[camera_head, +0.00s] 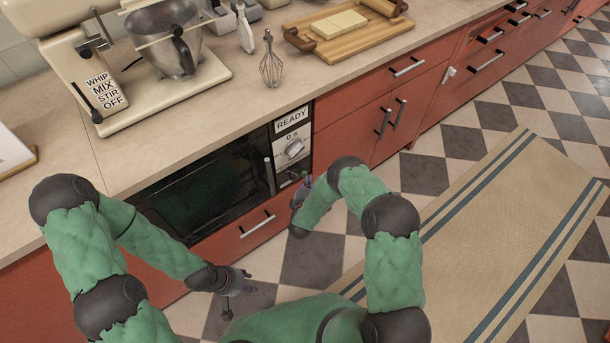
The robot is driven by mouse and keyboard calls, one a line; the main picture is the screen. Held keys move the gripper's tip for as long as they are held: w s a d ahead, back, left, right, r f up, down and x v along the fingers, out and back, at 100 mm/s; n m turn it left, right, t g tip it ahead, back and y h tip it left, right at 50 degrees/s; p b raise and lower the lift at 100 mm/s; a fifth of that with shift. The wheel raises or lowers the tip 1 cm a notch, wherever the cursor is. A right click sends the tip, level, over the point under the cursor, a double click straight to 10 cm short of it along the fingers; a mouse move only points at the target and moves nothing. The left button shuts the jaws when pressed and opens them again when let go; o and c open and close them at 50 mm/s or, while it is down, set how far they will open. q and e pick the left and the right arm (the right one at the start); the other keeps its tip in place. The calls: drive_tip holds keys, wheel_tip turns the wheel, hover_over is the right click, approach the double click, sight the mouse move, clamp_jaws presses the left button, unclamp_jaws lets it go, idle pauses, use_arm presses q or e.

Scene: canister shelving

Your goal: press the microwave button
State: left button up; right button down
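The microwave (205,190) is built in under the counter, with a dark glass door and a vertical handle at its right side. Its light control panel (291,148) carries a READY label, a small display and a knob. My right gripper (302,190) is at the lower end of this panel and partly covers it. I cannot tell whether it touches the panel, nor whether its fingers are open or shut. The button itself is not clearly visible there. My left gripper (240,294) is lower down, in front of the drawer, with its fingers apart and nothing between them.
A stand mixer (155,70) with a metal bowl, a whisk (271,62) and a wooden board (349,30) with pale blocks are on the counter (240,100). Red drawers and cupboards (368,125) continue to the right. A striped rug (500,235) lies on the checkered floor.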

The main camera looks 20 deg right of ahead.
drive_tip(key=shift+w+a, duration=0.2)
drive_tip(key=shift+w, duration=0.25)
idle(0.6)
drive_tip(key=shift+s+d, duration=0.1)
drive_tip(key=shift+s, duration=0.05)
drive_tip(key=shift+s+d, duration=0.25)
drive_tip(key=shift+s, duration=0.45)
drive_tip(key=s, duration=0.1)
drive_tip(key=s+d+p, duration=0.1)
drive_tip(key=s, duration=0.2)
drive_tip(key=shift+s+d+p, duration=0.3)
drive_tip(key=shift+s+d, duration=0.05)
idle(1.0)
